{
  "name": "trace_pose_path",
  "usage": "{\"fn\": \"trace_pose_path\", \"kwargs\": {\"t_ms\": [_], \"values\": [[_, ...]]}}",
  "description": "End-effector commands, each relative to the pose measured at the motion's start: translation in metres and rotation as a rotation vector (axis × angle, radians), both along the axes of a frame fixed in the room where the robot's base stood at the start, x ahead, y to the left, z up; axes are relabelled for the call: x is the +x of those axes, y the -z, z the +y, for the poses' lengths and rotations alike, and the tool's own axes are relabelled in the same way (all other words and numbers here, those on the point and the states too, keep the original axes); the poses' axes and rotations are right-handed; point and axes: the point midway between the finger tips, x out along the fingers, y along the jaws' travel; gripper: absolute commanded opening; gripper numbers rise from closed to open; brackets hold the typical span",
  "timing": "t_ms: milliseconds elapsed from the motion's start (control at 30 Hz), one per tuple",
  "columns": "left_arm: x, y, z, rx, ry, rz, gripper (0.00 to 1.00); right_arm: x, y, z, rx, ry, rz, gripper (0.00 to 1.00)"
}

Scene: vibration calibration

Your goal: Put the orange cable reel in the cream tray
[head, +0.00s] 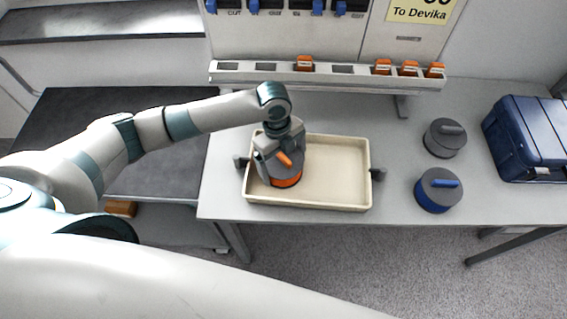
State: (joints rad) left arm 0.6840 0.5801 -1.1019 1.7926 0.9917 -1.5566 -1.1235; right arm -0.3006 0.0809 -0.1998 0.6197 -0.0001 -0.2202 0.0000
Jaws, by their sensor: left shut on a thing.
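The cream tray (335,172) lies on the grey table, with a dark handle on each short side. The orange cable reel (287,181) is in the left part of the tray area, below my left gripper (284,160). Its orange rim and orange handle show, and the gripper hides much of it. My left gripper is shut on the reel. I cannot tell whether the reel touches the tray floor. My right gripper is not in view.
A blue reel (434,193) and a dark grey reel (444,138) stand right of the tray. A dark blue case (527,138) is at the far right. A white rack (335,76) with several orange pieces runs behind. The tray's right half is empty.

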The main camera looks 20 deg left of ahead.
Motion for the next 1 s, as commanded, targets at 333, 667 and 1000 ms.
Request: {"fn": "trace_pose_path", "kwargs": {"t_ms": [333,667,1000], "values": [[0.000,0.001,0.000,0.001,0.000,0.001,1.00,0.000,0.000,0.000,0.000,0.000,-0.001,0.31],[0.002,-0.020,0.003,0.000,0.002,-0.002,1.00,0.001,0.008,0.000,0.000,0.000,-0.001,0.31],[0.008,-0.078,0.010,-0.001,0.000,-0.005,1.00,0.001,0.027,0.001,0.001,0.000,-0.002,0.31]]}}
